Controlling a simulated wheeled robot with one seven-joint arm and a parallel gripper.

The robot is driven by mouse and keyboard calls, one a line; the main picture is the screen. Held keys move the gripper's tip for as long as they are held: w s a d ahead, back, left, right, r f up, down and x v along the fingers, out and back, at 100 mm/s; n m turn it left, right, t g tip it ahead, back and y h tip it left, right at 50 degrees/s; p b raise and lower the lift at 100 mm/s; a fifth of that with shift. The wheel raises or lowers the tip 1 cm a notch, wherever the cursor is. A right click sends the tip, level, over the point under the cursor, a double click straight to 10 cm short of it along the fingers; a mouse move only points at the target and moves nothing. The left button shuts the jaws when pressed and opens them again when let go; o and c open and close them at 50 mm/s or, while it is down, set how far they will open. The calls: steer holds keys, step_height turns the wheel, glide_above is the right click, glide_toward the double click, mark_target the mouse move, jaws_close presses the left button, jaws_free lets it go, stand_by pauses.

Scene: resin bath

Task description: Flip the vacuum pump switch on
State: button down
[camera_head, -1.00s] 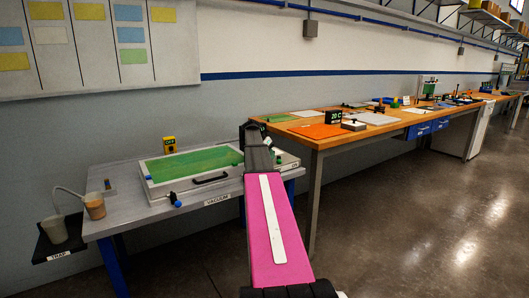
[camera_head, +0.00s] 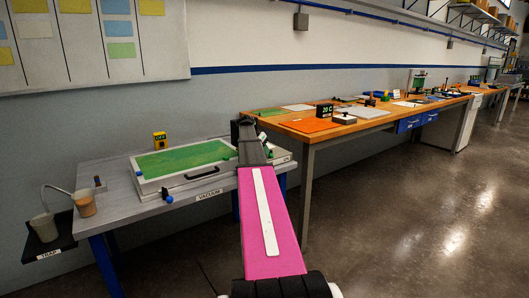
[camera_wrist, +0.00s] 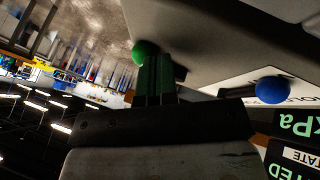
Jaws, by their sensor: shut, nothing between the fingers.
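My gripper (camera_head: 246,128) is at the right end of the grey vacuum bench (camera_head: 130,215), and my arm hides part of that end. In the wrist view my gripper's dark fingers (camera_wrist: 155,72) are closed together. A small green ball (camera_wrist: 145,52) shows right at the fingertips; I cannot tell whether they touch it or whether it is the switch's knob. A blue ball (camera_wrist: 272,90) sits to the right on a light labelled plate. No switch can be clearly made out in the head view.
The white-framed tray (camera_head: 150,190) with a dark handle fills much of the bench. Cups and a trap shelf (camera_head: 50,248) are at the left end. A wooden workbench (camera_head: 310,137) stands close on the right. The floor in front is clear.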

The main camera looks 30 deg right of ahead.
steer(key=shift+s+d+n+t, duration=0.15)
steer(key=shift+s+n+t, duration=0.15)
steer(key=shift+n, duration=0.3)
steer(key=shift+s+d+n+t, duration=0.15)
steer(key=shift+s+n+t, duration=0.2)
steer(key=shift+n, duration=0.25)
steer(key=shift+s+d+n+t, duration=0.2)
steer(key=shift+n+t, duration=0.15)
steer(key=shift+n, duration=0.25)
steer(key=n, duration=0.1)
steer(key=d+n+t, duration=0.1)
steer(key=shift+s+n+t, duration=0.3)
steer(key=shift+s, duration=0.1)
steer(key=n+t, duration=0.1)
steer(key=d+n, duration=0.1)
steer(key=n, duration=0.1)
steer(key=d+n+t, duration=0.1)
steer(key=shift+s+d+n+t+y, duration=0.1)
steer(key=shift+s+n+t+y, duration=0.2)
steer(key=shift+n+y, duration=0.1)
steer(key=shift+d, duration=0.65)
steer(key=shift+a, duration=0.1)
steer(key=a, duration=0.1)
steer(key=a+r, duration=0.1)
steer(key=a, duration=0.2)
steer(key=shift+s+a+r, duration=0.15)
steer(key=shift+s, duration=0.1)
steer(key=v, duration=0.9)
steer(key=shift+s+d, duration=0.25)
